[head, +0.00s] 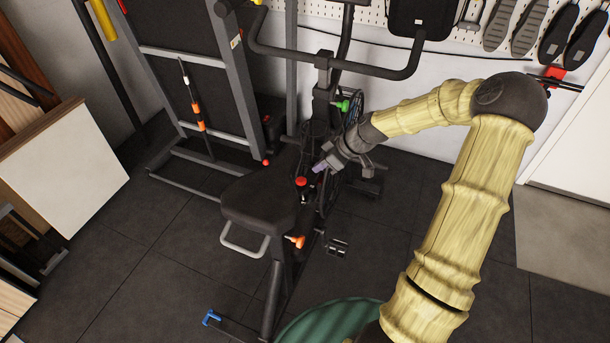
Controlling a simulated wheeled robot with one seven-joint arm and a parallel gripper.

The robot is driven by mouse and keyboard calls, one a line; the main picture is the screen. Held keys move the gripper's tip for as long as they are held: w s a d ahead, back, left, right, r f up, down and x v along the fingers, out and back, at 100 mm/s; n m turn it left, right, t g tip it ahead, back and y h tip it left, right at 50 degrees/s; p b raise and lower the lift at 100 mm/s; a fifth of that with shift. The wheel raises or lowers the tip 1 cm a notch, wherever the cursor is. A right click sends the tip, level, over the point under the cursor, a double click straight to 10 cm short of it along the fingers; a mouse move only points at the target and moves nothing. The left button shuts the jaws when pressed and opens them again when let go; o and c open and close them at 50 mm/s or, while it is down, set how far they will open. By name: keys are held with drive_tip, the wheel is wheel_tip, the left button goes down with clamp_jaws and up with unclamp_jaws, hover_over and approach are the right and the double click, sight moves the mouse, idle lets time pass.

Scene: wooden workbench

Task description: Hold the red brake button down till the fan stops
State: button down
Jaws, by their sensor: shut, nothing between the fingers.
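The red brake button (301,181) sits on the dark exercise bike, just in front of the seat. My gripper (319,167) is up and to the right of the button in the picture, with its fingers shut and pointing down and left towards it. A small gap shows between fingertips and button, though the depth between them is hard to judge. The fan (356,102) is partly visible as a dark round rim behind the bike's frame and my arm. Most of it is hidden, and I cannot tell whether it turns.
The bike's seat (262,200) is left of my gripper, with handlebars (345,68) above. A green knob (342,104) is on the frame and an orange knob (295,241) is below the seat. A folded treadmill (190,55) stands behind left.

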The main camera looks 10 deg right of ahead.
drive_tip(key=w+d, duration=0.1)
drive_tip(key=w+d+t+y, duration=0.1)
drive_tip(key=shift+w+d+r+n, duration=0.25)
drive_tip(key=shift+w+r+n, duration=0.05)
drive_tip(key=shift+r, duration=0.1)
drive_tip(key=shift+f, duration=0.1)
hover_over(305, 182)
wheel_tip(305, 182, down, 7)
drive_tip(key=shift+b, duration=0.4)
wheel_tip(305, 182, down, 4)
drive_tip(key=shift+w+d+r, duration=0.1)
drive_tip(key=shift+r, duration=0.15)
drive_tip(key=shift+f, duration=0.3)
